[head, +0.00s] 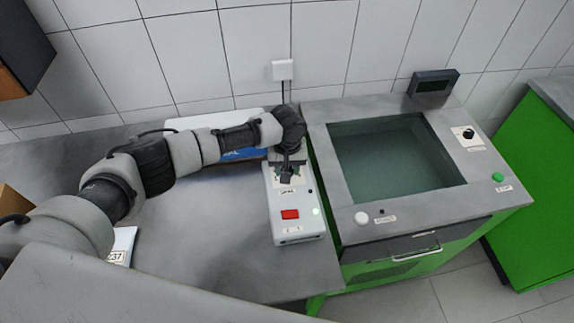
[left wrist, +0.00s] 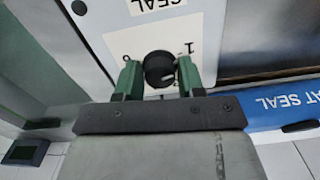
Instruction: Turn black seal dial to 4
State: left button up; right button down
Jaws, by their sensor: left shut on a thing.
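The black seal dial (left wrist: 159,70) sits on the white panel of the sealing box (head: 291,236). In the left wrist view a "1" shows on the panel near the dial and a "SEAL" label lies beyond it. A small pale mark shows on the dial, but the number it points to cannot be read. My left gripper (head: 287,178) is over the box's top; in the left wrist view its green fingers (left wrist: 158,78) are shut on the dial, one on each side. The gripper hides the dial in the head view. My right gripper is not in view.
The testbench with a glass-covered tank (head: 395,158) stands close on the right, with a black knob (head: 468,134) and green button (head: 498,177). Bare grey counter (head: 215,230) lies left of the box.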

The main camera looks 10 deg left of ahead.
pick_arm(q)
jog(key=m, duration=0.2)
jog(key=shift+m+p, duration=0.3)
jog(key=shift+p, duration=0.05)
jog(key=m, duration=0.3)
jog(key=shift+p, duration=0.35)
jog(key=m, duration=0.6)
jog(key=shift+m+p, duration=0.3)
jog(key=shift+m, duration=0.1)
jog(key=m, duration=0.6)
jog(key=m+b, duration=0.1)
jog(key=m, duration=0.6)
jog(key=o, duration=0.9)
